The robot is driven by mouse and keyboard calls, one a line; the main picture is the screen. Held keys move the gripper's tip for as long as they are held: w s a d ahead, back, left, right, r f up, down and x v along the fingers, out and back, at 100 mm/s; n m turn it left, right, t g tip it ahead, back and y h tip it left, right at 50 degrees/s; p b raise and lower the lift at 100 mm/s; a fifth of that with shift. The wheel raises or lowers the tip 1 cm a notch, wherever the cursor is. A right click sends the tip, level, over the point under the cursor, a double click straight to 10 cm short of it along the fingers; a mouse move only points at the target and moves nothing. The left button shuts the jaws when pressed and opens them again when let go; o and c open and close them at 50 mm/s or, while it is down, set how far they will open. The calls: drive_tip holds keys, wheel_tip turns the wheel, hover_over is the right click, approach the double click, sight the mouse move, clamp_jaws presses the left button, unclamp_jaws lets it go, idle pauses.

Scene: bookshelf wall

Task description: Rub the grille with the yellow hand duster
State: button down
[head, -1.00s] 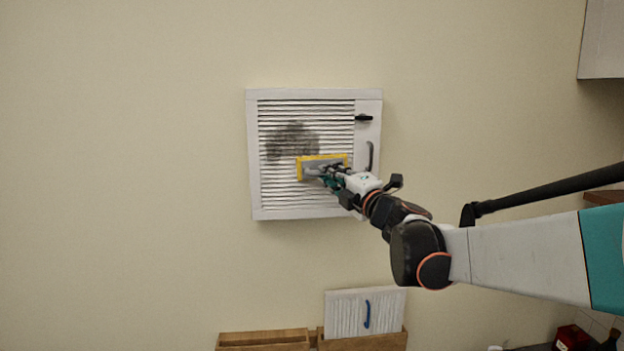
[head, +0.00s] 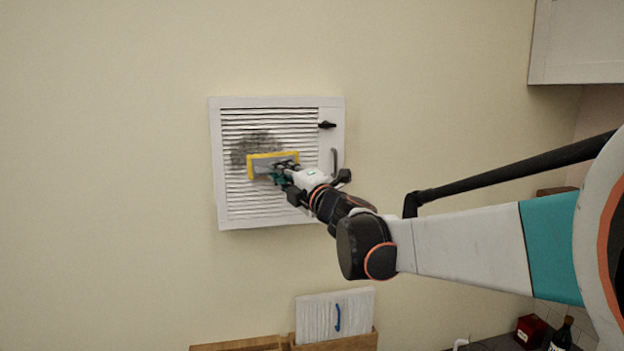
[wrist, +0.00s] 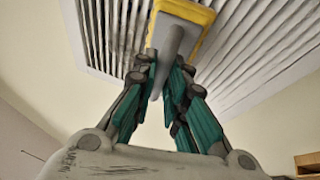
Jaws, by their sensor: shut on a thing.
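The white slatted grille (head: 270,205) is set in a square frame on the wall, and its slats also fill the top of the wrist view (wrist: 110,35). A dark grey smudge (head: 255,145) covers part of its upper left slats. The yellow hand duster (head: 251,167) has a grey back and a grey handle. My gripper (head: 277,175) is shut on the handle, which shows between the teal fingers in the wrist view (wrist: 166,82). The duster's pad is at the slats, overlapping the smudge's lower edge in the head view. Whether it touches the slats is hard to tell.
A black latch (head: 327,125) and a grey handle (head: 334,161) sit on the frame's right side. Below, a white slatted panel with a blue handle (head: 338,317) stands in a wooden box (head: 340,342). A white cabinet (head: 575,45) hangs upper right. The wall left is bare.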

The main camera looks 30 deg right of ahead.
drive_tip(key=shift+w+a+b, duration=0.55)
drive_tip(key=shift+w+a, duration=1.15)
drive_tip(key=shift+a, duration=3.9)
drive_tip(key=shift+s+d+r+p, duration=0.25)
drive_tip(key=shift+s+d+r, duration=0.2)
drive_tip(key=shift+d, duration=0.8)
drive_tip(key=shift+s+d+r+p, duration=0.35)
drive_tip(key=shift+d+r, duration=0.25)
drive_tip(key=shift+d, duration=0.6)
drive_tip(key=shift+s+d+r+p, duration=0.2)
drive_tip(key=shift+s+d+r, duration=0.3)
drive_tip(key=shift+d, duration=0.75)
drive_tip(key=shift+d, duration=0.1)
drive_tip(key=shift+s+d, duration=0.4)
drive_tip(key=shift+d, duration=0.75)
drive_tip(key=shift+s+d, duration=0.45)
drive_tip(key=shift+d, duration=0.65)
drive_tip(key=shift+s+d, duration=0.4)
drive_tip(key=shift+d, duration=0.75)
drive_tip(key=shift+w+a+r+p, duration=0.25)
drive_tip(key=shift+a+r, duration=0.25)
drive_tip(key=shift+a, duration=0.15)
drive_tip(key=shift+w+a+r+p, duration=0.15)
drive_tip(key=shift+w+a+r, duration=0.15)
drive_tip(key=shift+a+r, duration=0.3)
drive_tip(key=shift+w+a+r+p, duration=0.25)
drive_tip(key=shift+a+r, duration=0.15)
drive_tip(key=shift+a, duration=0.3)
